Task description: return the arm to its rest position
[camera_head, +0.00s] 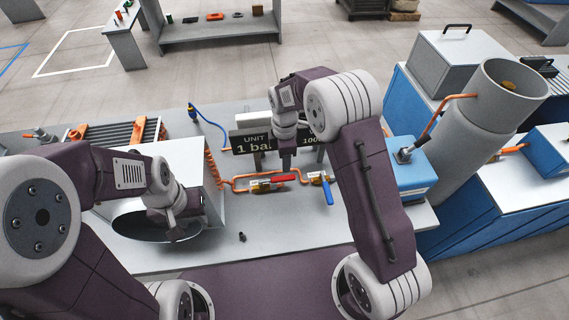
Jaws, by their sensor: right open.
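My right arm reaches over the table, and my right gripper (286,166) points down just above the red-handled valve (272,181). It is open, and I cannot tell whether it touches the handle. My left arm comes in from the left, and my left gripper (176,227) hangs at the dark round opening (135,226) of the white housing (185,160). Its jaw state is not clear from this angle. A blue-handled valve (326,188) stands to the right of the red one, and an orange pipe (240,180) runs along both.
A dark "UNIT" sign (252,140) stands behind my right gripper. A blue box (408,180) and a large grey cylinder (460,130) stand at the right. A small dark part (242,237) lies on the table (290,235), whose front middle is mostly clear.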

